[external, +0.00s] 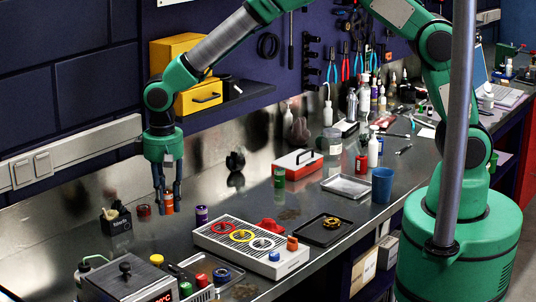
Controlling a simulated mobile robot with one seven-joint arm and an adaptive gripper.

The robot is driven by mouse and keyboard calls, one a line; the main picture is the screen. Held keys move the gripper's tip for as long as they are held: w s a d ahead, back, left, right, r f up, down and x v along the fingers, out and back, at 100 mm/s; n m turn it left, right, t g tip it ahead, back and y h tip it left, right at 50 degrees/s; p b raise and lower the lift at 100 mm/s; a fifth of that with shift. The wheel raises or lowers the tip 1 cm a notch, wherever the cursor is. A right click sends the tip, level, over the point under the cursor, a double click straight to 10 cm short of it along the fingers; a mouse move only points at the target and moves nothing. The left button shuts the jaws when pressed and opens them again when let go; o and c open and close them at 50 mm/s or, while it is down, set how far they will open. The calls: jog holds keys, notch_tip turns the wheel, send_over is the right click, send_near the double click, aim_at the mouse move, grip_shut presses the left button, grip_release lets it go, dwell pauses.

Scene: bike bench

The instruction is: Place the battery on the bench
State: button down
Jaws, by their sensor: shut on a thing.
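My gripper (167,208) points straight down over the left part of the metal bench (330,208). Its two fingers are shut on a small orange cylinder, which looks like a battery (169,203) and is upright between the fingertips. Whether its lower end touches the bench or hangs just above it, I cannot tell.
A black holder (116,221) and a small red jar (143,212) stand close left of my gripper. The white board with coloured rings (250,247), a black tray (323,230) and a grey box device (125,279) lie in front. Bare bench shows behind the purple cylinder.

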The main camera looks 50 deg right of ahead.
jog(key=s+d+f+p, duration=0.1)
jog(key=s+d, duration=0.2)
jog(key=d, duration=1.1)
jog(key=s+d+f+p, duration=0.1)
jog(key=s+d, duration=0.1)
jog(key=d, duration=1.2)
jog(key=s+d, duration=0.6)
jog(key=s+d+f, duration=0.1)
jog(key=s+d, duration=0.5)
jog(key=s+d+f+p, duration=0.1)
jog(key=s+d, duration=0.5)
jog(key=shift+s+d+f, duration=0.2)
jog(key=shift+s, duration=0.05)
jog(key=shift+s+d+f, duration=0.1)
jog(key=shift+s+d, duration=0.15)
jog(key=shift+s, duration=0.2)
jog(key=shift+w, duration=0.1)
jog(key=w, duration=0.5)
jog(key=w+f, duration=0.1)
jog(key=w, duration=1)
jog(key=shift+f, duration=0.25)
